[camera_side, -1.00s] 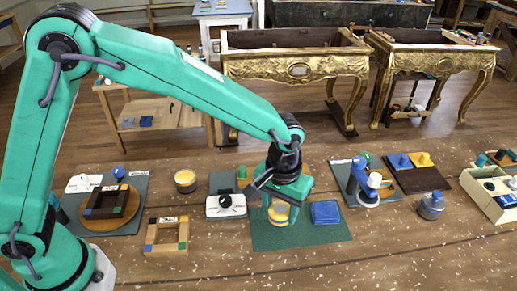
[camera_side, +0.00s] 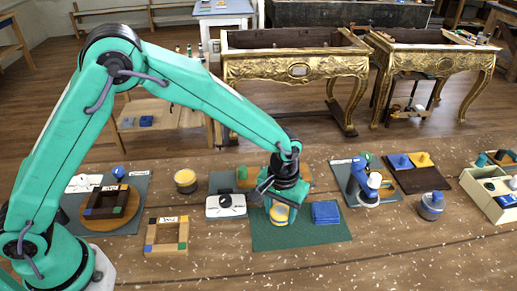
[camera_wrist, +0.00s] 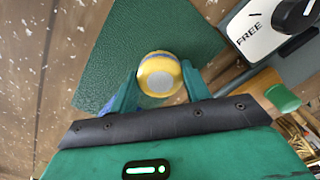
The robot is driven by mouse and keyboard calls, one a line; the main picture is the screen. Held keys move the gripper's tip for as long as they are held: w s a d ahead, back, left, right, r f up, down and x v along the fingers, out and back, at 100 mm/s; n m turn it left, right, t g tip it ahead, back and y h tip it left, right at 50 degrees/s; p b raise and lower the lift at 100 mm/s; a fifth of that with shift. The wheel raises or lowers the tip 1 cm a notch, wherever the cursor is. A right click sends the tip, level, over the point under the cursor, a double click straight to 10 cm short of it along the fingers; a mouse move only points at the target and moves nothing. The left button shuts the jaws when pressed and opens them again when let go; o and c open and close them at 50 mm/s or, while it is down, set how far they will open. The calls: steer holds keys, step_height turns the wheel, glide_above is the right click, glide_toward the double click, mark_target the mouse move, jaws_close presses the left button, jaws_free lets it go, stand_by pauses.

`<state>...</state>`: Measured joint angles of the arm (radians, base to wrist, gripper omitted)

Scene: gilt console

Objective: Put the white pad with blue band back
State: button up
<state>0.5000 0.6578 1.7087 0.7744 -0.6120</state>
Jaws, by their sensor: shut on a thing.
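My gripper (camera_wrist: 158,88) is shut on a round pad (camera_wrist: 160,75) with a yellow face, a grey centre and a thin bluish band along its far edge. I cannot tell whether the pad touches the mat. Part of the pad is hidden by the fingers.
A white box with a black knob (camera_side: 226,204) stands just left of the mat, marked FREE in the wrist view (camera_wrist: 262,28). A wooden frame (camera_side: 166,236) and a yellow-topped tin (camera_side: 185,181) lie further left. A blue-and-white tool (camera_side: 364,185) stands to the right.

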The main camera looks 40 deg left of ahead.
mark_target(280, 210)
steer(key=shift+f, duration=0.25)
steer(key=shift+f, duration=0.15)
steer(key=o, duration=0.9)
step_height(280, 210, up, 12)
steer(key=shift+r, duration=0.15)
steer(key=shift+a+r, duration=0.1)
stand_by(0.7)
